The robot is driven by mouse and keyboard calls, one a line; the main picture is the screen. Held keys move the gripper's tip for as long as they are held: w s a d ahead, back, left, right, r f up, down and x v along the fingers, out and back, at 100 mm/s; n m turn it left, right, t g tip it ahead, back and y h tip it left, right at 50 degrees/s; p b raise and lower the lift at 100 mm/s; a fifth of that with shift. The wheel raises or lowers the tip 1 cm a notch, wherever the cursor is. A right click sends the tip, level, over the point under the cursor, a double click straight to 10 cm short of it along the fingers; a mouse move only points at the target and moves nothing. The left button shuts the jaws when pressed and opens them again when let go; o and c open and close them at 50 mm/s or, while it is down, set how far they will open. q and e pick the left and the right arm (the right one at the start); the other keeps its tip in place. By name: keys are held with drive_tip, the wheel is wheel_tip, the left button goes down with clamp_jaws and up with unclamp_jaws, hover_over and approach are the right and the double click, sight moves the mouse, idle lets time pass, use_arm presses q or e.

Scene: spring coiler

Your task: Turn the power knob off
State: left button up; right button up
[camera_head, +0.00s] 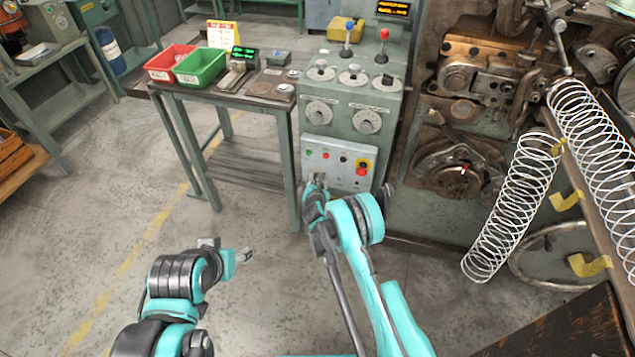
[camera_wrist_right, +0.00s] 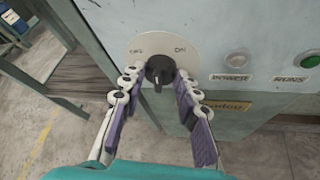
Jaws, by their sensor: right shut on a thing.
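The power knob (camera_wrist_right: 159,71) is black, on a round light plate (camera_wrist_right: 178,46) marked OFF at left and ON at right in the right wrist view. Its grip looks roughly upright in that picture. My right gripper (camera_wrist_right: 158,84) is shut on it, with a finger at each side. In the head view my right gripper (camera_head: 317,182) is at the lower left of the light control panel (camera_head: 335,176) and hides the knob. My left gripper (camera_head: 246,256) hangs over bare floor, away from the panel; its jaws are too small to read.
Beside the knob are a green button (camera_wrist_right: 236,61) and a white one. Above the panel is a grey cabinet (camera_head: 343,100) with dials and levers. A table with red (camera_head: 168,62) and green (camera_head: 199,66) bins stands left. Coil springs (camera_head: 512,207) are at right.

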drive_tip(key=n+h, duration=0.1)
drive_tip(key=n, duration=0.1)
drive_tip(key=n+g+h, duration=0.1)
drive_tip(key=n+h, duration=0.1)
drive_tip(key=shift+w+a, duration=0.1)
drive_tip(key=shift+a, duration=0.25)
drive_tip(key=n+g+h, duration=0.1)
drive_tip(key=n+h, duration=0.1)
drive_tip(key=h, duration=0.1)
drive_tip(key=shift+a+n, duration=0.1)
drive_tip(key=shift+n, duration=0.3)
idle(0.4)
drive_tip(key=o, duration=1.2)
drive_tip(key=shift+c, duration=0.2)
drive_tip(key=v, duration=1.2)
drive_tip(key=shift+w+a, duration=0.1)
